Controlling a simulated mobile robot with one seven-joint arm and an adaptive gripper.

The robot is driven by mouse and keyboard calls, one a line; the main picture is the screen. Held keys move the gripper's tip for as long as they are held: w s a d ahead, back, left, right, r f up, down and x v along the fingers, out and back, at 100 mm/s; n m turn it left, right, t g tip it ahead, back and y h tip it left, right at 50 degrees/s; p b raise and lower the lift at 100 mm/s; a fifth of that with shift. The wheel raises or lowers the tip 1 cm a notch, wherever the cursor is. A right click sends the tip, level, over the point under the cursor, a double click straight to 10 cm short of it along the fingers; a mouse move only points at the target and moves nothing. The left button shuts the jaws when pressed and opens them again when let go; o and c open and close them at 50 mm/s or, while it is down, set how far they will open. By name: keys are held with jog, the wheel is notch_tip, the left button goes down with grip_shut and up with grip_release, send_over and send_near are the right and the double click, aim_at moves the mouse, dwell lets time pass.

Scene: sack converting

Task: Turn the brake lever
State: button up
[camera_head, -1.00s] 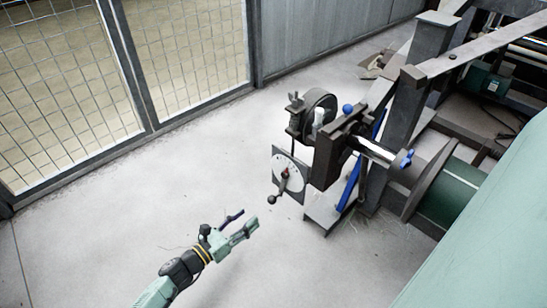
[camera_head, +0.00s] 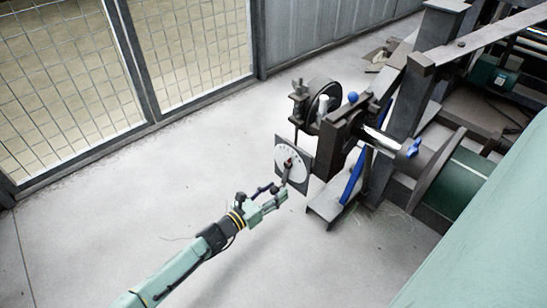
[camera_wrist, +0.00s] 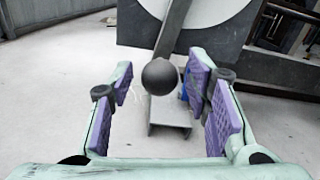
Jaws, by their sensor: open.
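The brake lever is a dark bar with a round black knob (camera_wrist: 160,77), set on a square plate with a round white dial (camera_head: 291,160). In the head view the lever (camera_head: 287,171) points down from the dial's middle, and its lower end is partly hidden by my gripper. My gripper (camera_head: 273,194) is at the lever's lower end. In the wrist view my gripper (camera_wrist: 164,95) is open, with purple-padded fingers on either side of the knob. Gaps show between the knob and both pads. I cannot tell whether the knob is fully between the fingertips in depth.
A large green roll (camera_head: 490,230) fills the right side. A mesh fence (camera_head: 70,80) stands at the left. The pale floor (camera_head: 110,230) is clear.

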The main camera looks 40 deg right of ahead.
grip_shut()
dwell(0.5)
dwell(0.3)
